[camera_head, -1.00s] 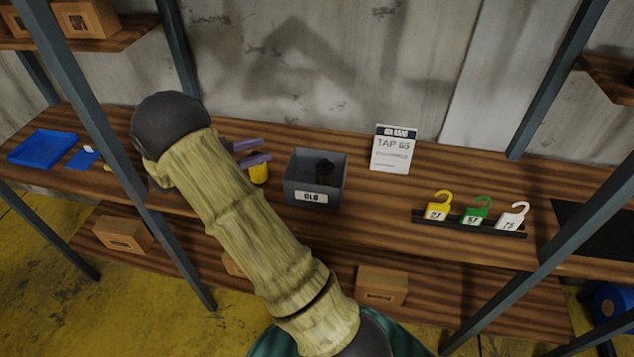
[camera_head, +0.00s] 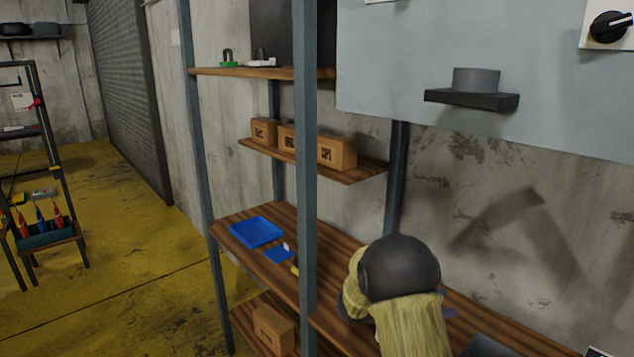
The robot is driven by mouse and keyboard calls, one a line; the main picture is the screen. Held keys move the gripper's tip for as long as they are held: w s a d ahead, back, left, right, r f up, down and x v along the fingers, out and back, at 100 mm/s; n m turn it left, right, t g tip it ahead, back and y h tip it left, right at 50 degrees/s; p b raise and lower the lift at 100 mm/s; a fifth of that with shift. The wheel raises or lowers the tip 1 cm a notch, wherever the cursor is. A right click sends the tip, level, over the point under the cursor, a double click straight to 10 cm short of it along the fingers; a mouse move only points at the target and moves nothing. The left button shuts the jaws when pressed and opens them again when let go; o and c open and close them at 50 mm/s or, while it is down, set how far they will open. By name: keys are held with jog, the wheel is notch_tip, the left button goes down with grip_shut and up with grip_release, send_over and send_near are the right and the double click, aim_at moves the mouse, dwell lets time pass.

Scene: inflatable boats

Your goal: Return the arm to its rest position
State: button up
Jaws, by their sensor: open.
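My arm, with its dark rounded joint and tan sleeve, rises at the lower right over the wooden shelf (camera_head: 345,262). My gripper (camera_head: 450,312) is mostly hidden behind the arm; only a small bit of purple finger shows at the sleeve's right edge. It is open. I cannot see anything between the fingers.
A blue tray (camera_head: 255,232) and a flat blue piece (camera_head: 279,254) lie on the shelf left of my arm. A dark shelf post (camera_head: 308,180) stands close to the arm. A grey bin (camera_head: 487,346) is partly cut off at the bottom. Cardboard boxes (camera_head: 337,152) sit above.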

jog(key=w+a+r+n+t+y, duration=0.2)
jog(key=w+a+n+t+y, duration=0.2)
jog(key=w+n+t+y, duration=0.25)
jog(key=s+a+f+n+t+y, duration=0.1)
jog(key=s+a+n+t+y, duration=0.25)
jog(key=a+n+y, duration=0.2)
jog(key=s+a+f+n+g+y, duration=0.1)
jog(key=s+f+n+g, duration=0.1)
jog(key=s, duration=0.6)
jog(key=s+a+f+n+g+y, duration=0.2)
jog(key=s+g, duration=0.2)
jog(key=s, duration=0.4)
jog(key=s+a+f+n+g+y, duration=0.1)
jog(key=s+a+f+n+g, duration=0.1)
jog(key=s, duration=0.7)
jog(key=shift+g+y, duration=0.4)
